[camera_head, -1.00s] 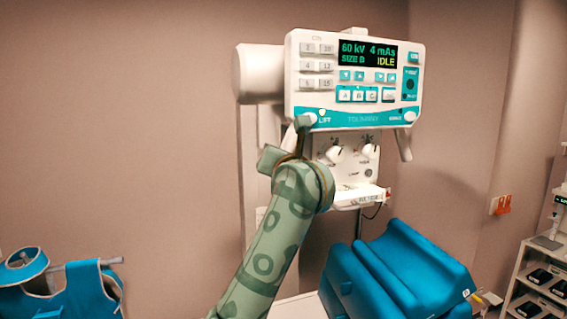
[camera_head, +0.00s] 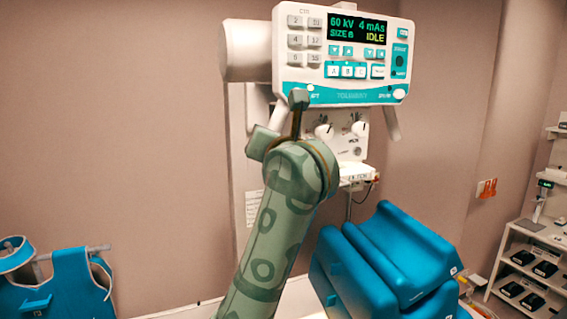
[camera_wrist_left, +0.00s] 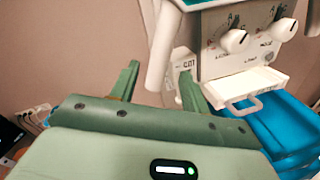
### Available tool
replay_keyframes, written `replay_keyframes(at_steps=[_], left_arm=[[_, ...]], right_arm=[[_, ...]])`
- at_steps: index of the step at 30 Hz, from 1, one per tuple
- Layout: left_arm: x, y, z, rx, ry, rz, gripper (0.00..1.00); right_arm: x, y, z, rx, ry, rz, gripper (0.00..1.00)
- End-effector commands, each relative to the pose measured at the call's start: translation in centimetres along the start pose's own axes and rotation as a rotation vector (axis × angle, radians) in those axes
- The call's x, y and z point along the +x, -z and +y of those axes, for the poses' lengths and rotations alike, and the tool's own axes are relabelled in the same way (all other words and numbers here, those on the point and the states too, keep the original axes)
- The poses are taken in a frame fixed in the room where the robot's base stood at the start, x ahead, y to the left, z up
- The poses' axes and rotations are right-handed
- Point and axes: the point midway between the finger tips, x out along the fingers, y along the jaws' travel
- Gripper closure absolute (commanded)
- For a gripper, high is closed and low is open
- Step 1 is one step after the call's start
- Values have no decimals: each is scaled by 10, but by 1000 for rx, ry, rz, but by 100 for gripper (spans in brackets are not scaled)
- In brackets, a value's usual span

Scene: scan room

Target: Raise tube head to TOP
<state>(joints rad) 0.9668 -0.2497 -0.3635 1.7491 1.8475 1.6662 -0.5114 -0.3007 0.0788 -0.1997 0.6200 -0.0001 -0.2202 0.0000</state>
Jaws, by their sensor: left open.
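The tube head (camera_head: 345,92) is a white box with a teal strip, buttons and a display reading 60 kV, 4 mAs, SIZE and IDLE. Its left handle (camera_head: 278,112) and right handle (camera_head: 392,123) slant down from its lower corners. My left gripper (camera_head: 280,121) is open at the left handle, one finger in front of the panel's lower edge. In the left wrist view, the white handle (camera_wrist_left: 163,45) hangs down, appearing between the spread fingers of the left gripper (camera_wrist_left: 158,84). I cannot tell whether they touch it. My right gripper is out of view.
Below the tube head is a white collimator (camera_wrist_left: 235,45) with two knobs and a tray ledge. A blue padded support (camera_head: 385,265) stands at the lower right. A blue apron (camera_head: 65,285) hangs at the left, and a shelf rack (camera_head: 530,260) stands at the far right.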

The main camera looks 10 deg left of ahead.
Motion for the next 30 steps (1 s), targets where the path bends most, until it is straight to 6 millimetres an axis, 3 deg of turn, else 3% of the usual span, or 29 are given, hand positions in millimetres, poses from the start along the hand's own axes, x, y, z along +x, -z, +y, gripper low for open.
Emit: replay_keyframes(at_steps=[1, 6, 12, 18, 30], left_arm=[[-15, 4, -4, -5, 5, -3, 54], [-60, 3, -3, -5, 4, -1, 54], [-92, 1, 0, 1, -1, 1, 54], [-102, 1, 0, 1, 0, 2, 54], [-102, 0, 0, 1, 0, 1, 54]], right_arm=[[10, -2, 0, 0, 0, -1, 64], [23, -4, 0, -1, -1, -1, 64], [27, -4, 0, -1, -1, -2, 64], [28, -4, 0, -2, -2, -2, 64], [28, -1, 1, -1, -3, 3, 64]])
